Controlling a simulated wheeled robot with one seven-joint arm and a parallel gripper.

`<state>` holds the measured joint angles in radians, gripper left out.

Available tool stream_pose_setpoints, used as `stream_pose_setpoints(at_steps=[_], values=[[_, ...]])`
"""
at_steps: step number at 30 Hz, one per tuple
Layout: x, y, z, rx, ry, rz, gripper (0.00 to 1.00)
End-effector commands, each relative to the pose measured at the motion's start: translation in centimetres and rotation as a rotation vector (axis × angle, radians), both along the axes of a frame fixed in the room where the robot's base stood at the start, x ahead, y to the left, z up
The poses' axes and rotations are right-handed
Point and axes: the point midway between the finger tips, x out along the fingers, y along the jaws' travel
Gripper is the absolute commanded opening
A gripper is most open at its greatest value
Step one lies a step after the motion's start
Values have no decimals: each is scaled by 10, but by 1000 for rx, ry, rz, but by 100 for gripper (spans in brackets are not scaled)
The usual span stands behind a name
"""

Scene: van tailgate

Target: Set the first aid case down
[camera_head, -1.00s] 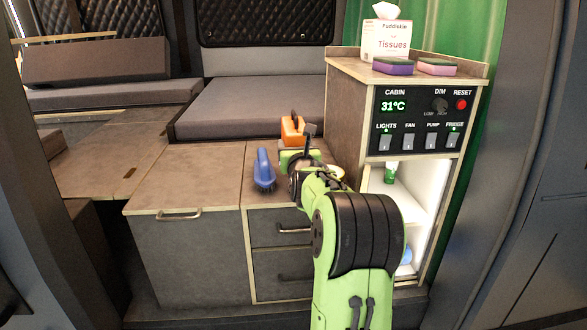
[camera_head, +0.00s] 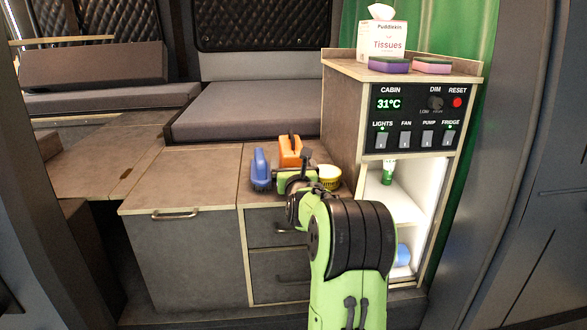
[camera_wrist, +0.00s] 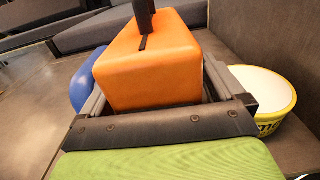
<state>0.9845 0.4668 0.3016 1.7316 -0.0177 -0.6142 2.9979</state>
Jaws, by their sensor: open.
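The first aid case (camera_head: 290,152) is an orange box with a handle on top. It stands on the brown counter behind my gripper (camera_head: 296,172) in the head view, its lower part hidden. In the wrist view the case (camera_wrist: 150,65) fills the middle, upright, with a dark handle rising out of the top of the picture. My gripper (camera_wrist: 155,92) is open, with one finger on each side of the case. Whether the fingers still touch its sides cannot be told.
A yellow tub with a white top (camera_head: 329,176) stands close right, beside the tall cabinet's wooden side (camera_head: 340,125). The counter's left part (camera_head: 190,178) is clear. Sponges (camera_head: 389,65) and a tissue box (camera_head: 382,42) sit on the cabinet.

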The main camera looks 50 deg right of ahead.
Motion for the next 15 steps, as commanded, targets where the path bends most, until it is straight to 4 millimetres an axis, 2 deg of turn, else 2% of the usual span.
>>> stream_pose_setpoints(at_steps=[5, 12, 15], values=[[-21, 17, 1, -2, 1, 0, 96], [-69, 57, 1, -2, 1, -2, 96], [-82, 69, 1, -1, 1, -1, 96]])
